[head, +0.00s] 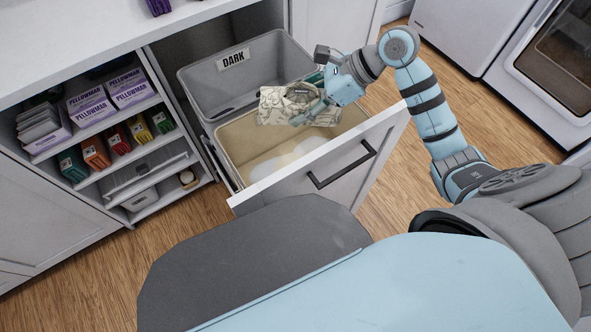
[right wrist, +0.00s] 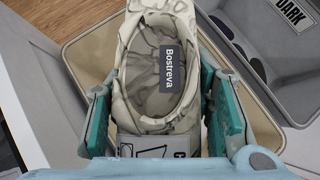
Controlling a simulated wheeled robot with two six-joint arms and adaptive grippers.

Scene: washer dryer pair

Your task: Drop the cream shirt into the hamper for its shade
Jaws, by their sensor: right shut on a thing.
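The cream shirt (head: 283,106), folded and faintly patterned, hangs from my right gripper (head: 312,100) above the beige hamper (head: 233,158). In the right wrist view the shirt (right wrist: 155,75) shows a dark "Bostreva" label and sits between the teal pads of my right gripper (right wrist: 160,115). The beige hamper (right wrist: 82,48) is below it. The grey hamper (head: 207,85), marked "DARK", stands behind the beige one in the same pull-out drawer; its corner (right wrist: 285,65) also shows in the wrist view. Any label on the beige hamper is hidden. My left gripper is out of view.
The open drawer's white front (head: 330,160) with a black handle (head: 342,166) stands on the near side. Pale items (head: 275,165) lie in the beige hamper. Shelves with boxes (head: 88,103) are to the left; a white appliance (head: 470,35) is at the upper right.

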